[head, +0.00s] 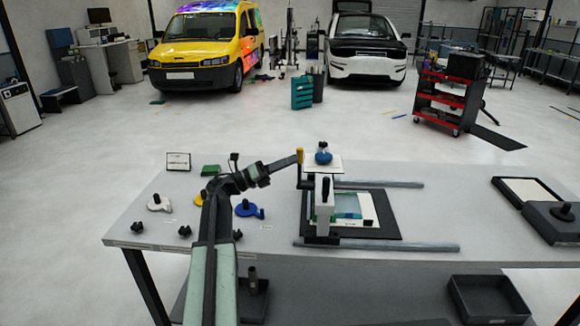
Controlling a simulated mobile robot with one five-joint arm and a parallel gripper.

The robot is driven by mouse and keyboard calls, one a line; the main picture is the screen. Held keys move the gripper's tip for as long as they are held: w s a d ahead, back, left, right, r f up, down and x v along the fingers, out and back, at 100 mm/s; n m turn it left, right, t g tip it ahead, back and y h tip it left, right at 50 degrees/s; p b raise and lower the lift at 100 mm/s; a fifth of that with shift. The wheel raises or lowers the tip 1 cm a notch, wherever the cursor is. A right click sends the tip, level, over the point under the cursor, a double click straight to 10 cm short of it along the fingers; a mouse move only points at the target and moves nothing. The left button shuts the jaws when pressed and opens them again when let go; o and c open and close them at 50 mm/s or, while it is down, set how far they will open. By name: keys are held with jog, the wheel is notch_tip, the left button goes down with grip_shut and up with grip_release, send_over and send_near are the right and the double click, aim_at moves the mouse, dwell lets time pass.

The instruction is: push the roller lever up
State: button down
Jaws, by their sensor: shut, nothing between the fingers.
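The roller unit (322,208) is a white and dark post on the worktable, at the left end of a black mat. A lever with a yellow grip (300,156) stands upright at its back left. My arm reaches in from the front left. My gripper (292,161) is shut and empty, with its tip at the left side of the yellow grip. I cannot tell whether they touch. The lever's lower part and pivot are small and hard to make out.
Two grey rails (400,247) run along the mat (385,220), which carries a white sheet with a teal piece. A blue knob (323,155) stands on a white plate behind. Blue, yellow and white pieces lie left of the roller.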

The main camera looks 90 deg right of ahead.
jog(key=shift+d+r, duration=0.2)
jog(key=shift+d, duration=0.4)
